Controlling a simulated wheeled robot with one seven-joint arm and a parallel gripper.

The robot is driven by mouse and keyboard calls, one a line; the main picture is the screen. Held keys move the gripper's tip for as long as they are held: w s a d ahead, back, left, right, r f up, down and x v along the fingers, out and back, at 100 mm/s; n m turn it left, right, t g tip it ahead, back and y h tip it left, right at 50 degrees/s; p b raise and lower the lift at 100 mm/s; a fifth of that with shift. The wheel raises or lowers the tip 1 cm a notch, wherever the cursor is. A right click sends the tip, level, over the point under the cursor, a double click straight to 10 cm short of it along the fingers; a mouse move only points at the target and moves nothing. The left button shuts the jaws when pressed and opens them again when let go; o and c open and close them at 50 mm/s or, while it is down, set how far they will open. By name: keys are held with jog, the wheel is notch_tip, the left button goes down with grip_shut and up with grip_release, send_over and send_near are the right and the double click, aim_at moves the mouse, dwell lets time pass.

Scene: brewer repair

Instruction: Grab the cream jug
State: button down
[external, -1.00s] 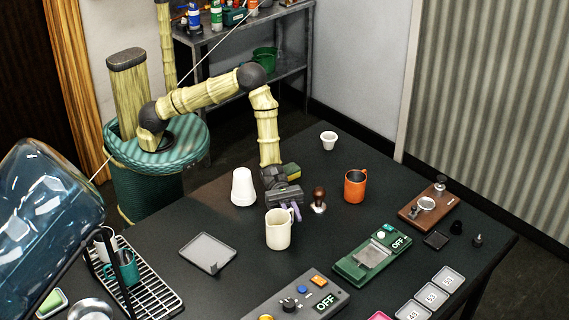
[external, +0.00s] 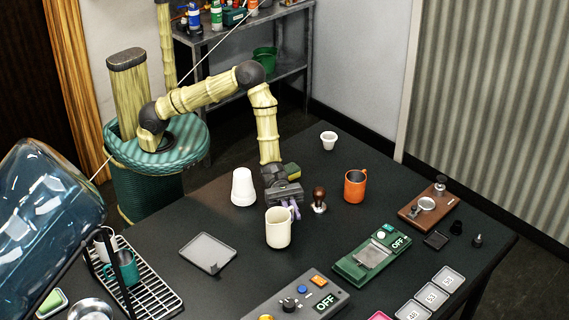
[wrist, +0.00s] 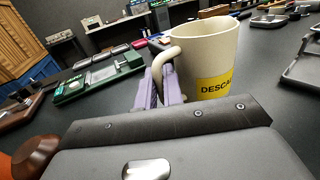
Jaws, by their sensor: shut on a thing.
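The cream jug (external: 278,230) stands upright on the dark table in the external view. In the wrist view the lilac fingers of my gripper (wrist: 163,84) are closed on the jug's handle. The lower part of the jug is hidden in the wrist view.
A white cup (external: 243,187) stands left of my gripper. A tamper (external: 319,200) and an orange mug (external: 355,186) stand to the right.

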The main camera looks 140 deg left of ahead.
jog(key=shift+r+b, duration=0.5)
jog(key=shift+r, duration=4.1)
